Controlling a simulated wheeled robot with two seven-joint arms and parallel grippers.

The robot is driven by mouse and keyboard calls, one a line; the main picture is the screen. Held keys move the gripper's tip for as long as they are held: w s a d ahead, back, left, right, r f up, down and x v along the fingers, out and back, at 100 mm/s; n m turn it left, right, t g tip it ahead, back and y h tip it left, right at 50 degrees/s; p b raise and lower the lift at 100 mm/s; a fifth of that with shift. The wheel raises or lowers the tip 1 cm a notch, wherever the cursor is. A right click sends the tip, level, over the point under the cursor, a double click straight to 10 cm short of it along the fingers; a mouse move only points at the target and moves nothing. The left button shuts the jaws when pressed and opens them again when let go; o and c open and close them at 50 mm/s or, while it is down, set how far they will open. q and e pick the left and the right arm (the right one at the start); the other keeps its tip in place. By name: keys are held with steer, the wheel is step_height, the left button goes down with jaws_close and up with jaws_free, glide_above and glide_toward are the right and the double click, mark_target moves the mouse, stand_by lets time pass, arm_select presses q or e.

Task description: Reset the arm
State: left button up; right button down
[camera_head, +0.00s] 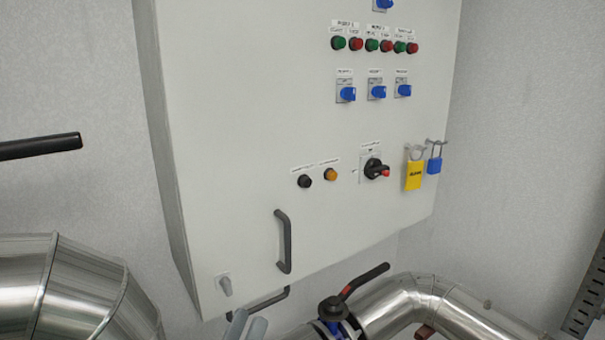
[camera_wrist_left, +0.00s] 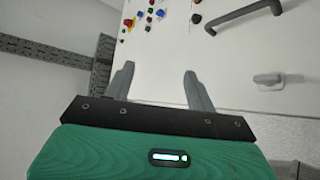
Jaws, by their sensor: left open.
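My left gripper shows in the left wrist view (camera_wrist_left: 160,85) with its two grey fingers spread apart and nothing between them. In the head view the grey fingertips (camera_head: 247,325) show at the bottom edge, below the control cabinet. The white control cabinet (camera_head: 240,150) hangs in front of me, with a grey door handle (camera_head: 284,242) and a small grey latch (camera_head: 225,285) near its lower left. My right gripper is not in either view.
Red and green buttons, blue switches and a black rotary switch (camera_head: 375,169) sit on the cabinet. A yellow tag (camera_head: 414,175) and blue padlock (camera_head: 434,165) hang at its right. Shiny pipes (camera_head: 75,290) and a valve with a red-black lever (camera_head: 362,281) are below.

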arm_select(q)
steer(key=s+f+m+g+y, duration=0.3)
steer(key=f+m+g, duration=0.7)
steer(key=f, duration=1.2)
steer(key=s+a+f+n+g+y, duration=0.5)
steer(key=s+a+f+g+y, duration=0.4)
steer(key=s+a+f, duration=0.5)
step_height(320, 180, down, 35)
steer(key=w+g+h+b, duration=0.1)
steer(key=w+g+b, duration=0.1)
steer(key=b, duration=0.4)
steer(key=s+a+f+b, duration=0.2)
steer(key=s+f+b, duration=0.1)
steer(key=s+f, duration=0.7)
steer(key=s+a+f+g+b, duration=0.1)
steer(key=s+a+f+b, duration=0.1)
steer(key=s+f, duration=0.8)
step_height(320, 180, down, 8)
steer(key=shift+a+r+m+b, duration=0.15)
steer(key=shift+m+b, duration=0.15)
steer(key=shift+b, duration=0.45)
steer(key=shift+s, duration=0.1)
